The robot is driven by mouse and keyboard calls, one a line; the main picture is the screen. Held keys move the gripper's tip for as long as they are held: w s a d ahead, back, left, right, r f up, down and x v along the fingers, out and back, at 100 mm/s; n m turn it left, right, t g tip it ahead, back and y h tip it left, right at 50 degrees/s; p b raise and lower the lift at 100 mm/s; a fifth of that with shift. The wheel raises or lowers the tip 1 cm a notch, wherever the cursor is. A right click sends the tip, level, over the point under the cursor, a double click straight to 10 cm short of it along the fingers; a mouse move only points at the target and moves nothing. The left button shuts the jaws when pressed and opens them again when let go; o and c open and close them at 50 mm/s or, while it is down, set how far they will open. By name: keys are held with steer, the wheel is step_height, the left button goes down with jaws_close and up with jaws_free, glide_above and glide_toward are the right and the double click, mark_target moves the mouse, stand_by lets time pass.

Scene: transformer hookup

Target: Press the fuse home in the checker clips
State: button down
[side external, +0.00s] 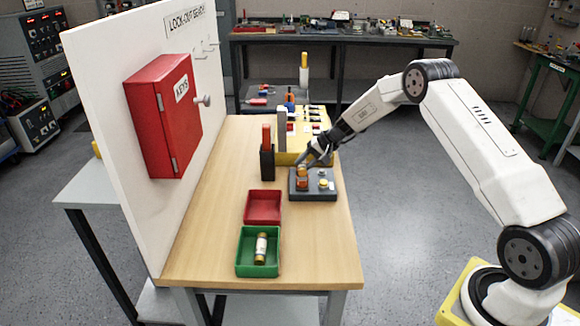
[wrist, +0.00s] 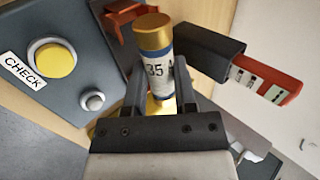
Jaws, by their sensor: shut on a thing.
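My gripper (wrist: 160,80) is shut on a fuse (wrist: 157,62) with gold end caps and a blue-and-white body marked 35. The checker has a yellow CHECK button (wrist: 54,60) and a small grey lamp (wrist: 93,100).
A black holder (side external: 267,163) with a red-handled item stands left of the checker. A red tray (side external: 263,193) looks empty. A green tray (side external: 246,265) holds another fuse (side external: 261,248). A yellow unit (side external: 288,158) stands behind the checker. The bench front right is clear.

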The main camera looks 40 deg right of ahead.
mark_target(299, 179)
steer(key=shift+f, duration=1.4)
stand_by(0.4)
steer(key=shift+c, duration=1.7)
jaws_free()
steer(key=shift+s+f, duration=0.1)
steer(key=shift+s+d+f, duration=0.15)
steer(key=shift+w+r, duration=0.2)
steer(key=shift+r, duration=2.55)
steer(key=shift+r, duration=0.1)
